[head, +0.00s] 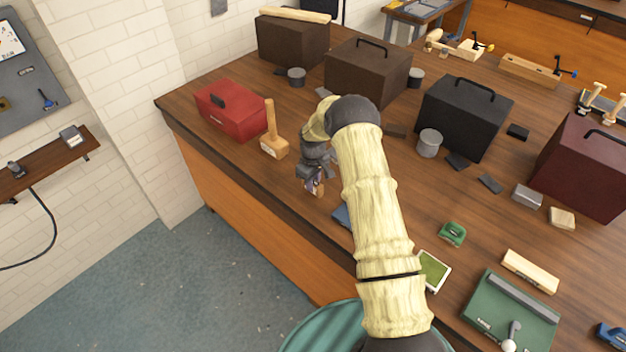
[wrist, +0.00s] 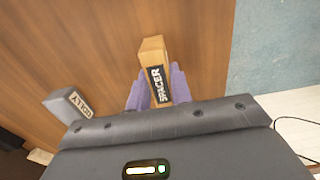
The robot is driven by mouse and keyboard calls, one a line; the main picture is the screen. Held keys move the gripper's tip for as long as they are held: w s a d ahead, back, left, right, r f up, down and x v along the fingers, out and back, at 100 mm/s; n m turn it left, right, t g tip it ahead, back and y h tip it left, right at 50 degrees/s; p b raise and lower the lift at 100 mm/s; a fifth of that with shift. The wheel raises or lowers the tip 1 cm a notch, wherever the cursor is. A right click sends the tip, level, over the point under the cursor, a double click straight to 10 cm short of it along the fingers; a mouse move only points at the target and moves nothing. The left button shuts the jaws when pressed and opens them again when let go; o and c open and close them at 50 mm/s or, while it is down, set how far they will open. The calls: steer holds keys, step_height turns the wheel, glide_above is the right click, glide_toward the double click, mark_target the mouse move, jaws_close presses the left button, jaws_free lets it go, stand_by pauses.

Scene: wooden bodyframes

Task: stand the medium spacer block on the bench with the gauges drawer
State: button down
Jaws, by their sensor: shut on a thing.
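A pale wooden block marked SPACER (wrist: 153,50) is between the purple fingers of my gripper (wrist: 155,88) in the wrist view. My gripper (head: 314,182) is shut on it. In the head view only a small part of the block (head: 319,192) shows below the fingers, over the left front part of the wooden bench (head: 235,165). I cannot tell whether it touches the bench top. The bench has an orange-brown front (head: 240,215). No drawer label is readable, so I cannot tell which drawer is the gauges drawer.
A wooden mallet (head: 273,145) and a red box (head: 231,108) stand left of my gripper. A grey block with a partly readable label (wrist: 65,103) is left of the spacer in the wrist view. Dark cases, including a black one (head: 465,115), stand behind. Bare bench lies near the front edge.

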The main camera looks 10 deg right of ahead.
steer(key=shift+f, duration=0.1)
steer(key=shift+f, duration=0.1)
steer(key=c, duration=1.3)
jaws_free()
steer(key=shift+o, duration=0.2)
steer(key=shift+r, duration=0.2)
step_height(320, 180, up, 12)
steer(key=b, duration=0.5)
